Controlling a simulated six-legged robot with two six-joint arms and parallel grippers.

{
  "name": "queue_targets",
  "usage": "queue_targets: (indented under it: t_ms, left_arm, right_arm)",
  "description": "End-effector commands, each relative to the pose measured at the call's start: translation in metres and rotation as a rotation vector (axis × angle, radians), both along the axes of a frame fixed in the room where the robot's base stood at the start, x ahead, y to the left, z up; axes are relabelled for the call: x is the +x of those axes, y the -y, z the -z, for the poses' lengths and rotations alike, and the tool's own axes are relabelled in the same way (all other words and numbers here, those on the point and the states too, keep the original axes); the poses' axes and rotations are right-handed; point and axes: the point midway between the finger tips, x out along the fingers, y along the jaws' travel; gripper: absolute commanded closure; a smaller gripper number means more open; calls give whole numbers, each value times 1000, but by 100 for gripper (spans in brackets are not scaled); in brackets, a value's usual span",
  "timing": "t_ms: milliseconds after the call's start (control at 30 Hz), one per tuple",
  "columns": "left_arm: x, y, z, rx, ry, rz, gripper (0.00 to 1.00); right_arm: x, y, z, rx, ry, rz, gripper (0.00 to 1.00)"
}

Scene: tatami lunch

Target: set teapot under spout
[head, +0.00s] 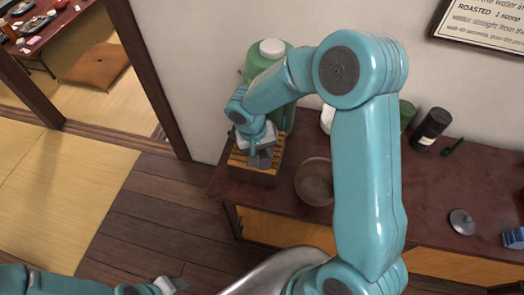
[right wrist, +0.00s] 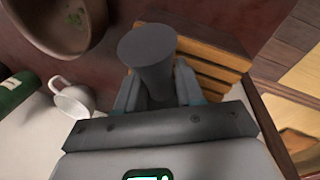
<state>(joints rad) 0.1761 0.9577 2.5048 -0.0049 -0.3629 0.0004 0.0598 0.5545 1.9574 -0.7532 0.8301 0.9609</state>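A dark grey flared piece, which looks like the teapot's side handle (right wrist: 147,50), stands between the fingers of my right gripper (right wrist: 157,90). Both fingers appear to touch it. In the head view my right gripper (head: 262,148) is over the slatted wooden stand (head: 240,160), in front of the big green dispenser (head: 262,62) with a white cap. The teapot's body and the spout are hidden behind my gripper and arm. A grey lid (head: 462,221) lies apart at the right of the counter. My left gripper (head: 172,285) is low at the bottom edge, away from the counter.
A brown bowl (head: 304,181) with something green inside stands right of the stand. A white cup (right wrist: 72,100), a green canister (head: 406,114) and a black canister (head: 431,128) are near the wall. My right arm hides the counter's middle. The counter (head: 430,200) is bare left of the lid.

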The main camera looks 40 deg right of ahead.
Motion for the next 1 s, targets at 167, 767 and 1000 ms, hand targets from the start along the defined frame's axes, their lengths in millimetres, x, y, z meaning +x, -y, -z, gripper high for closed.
queue_targets:
  t_ms: [167,767,1000]
  left_arm:
    - [0,0,-1,0,0,0,57]
    - [0,0,-5,0,0,0,57]
    - [0,0,-5,0,0,0,57]
  right_arm:
    - [0,0,-1,0,0,0,42]
    - [6,-13,-77,0,7,0,42]
    - [8,-20,-115,1,4,-1,42]
